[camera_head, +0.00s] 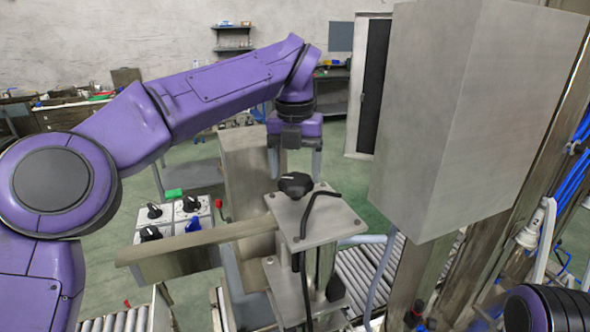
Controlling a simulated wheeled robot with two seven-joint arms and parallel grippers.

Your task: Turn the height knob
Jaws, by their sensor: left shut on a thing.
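The height knob appears to be the black lobed knob (295,185) on top of a grey metal plate (318,218) carried on a post assembly. My left gripper (295,176) points down over this plate, with one grey finger to each side of the knob. It is shut on the knob, though the exact contact is hard to see. The knob's far side is partly hidden. My right gripper is not in view; only a dark rounded part of my right arm (545,310) shows at the lower right.
A large grey box (460,110) stands close on the right. A horizontal metal bar (200,240) runs left from the post. A panel with several black knobs (155,212) and a blue one (193,225) sits at left. A roller conveyor (355,268) lies below.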

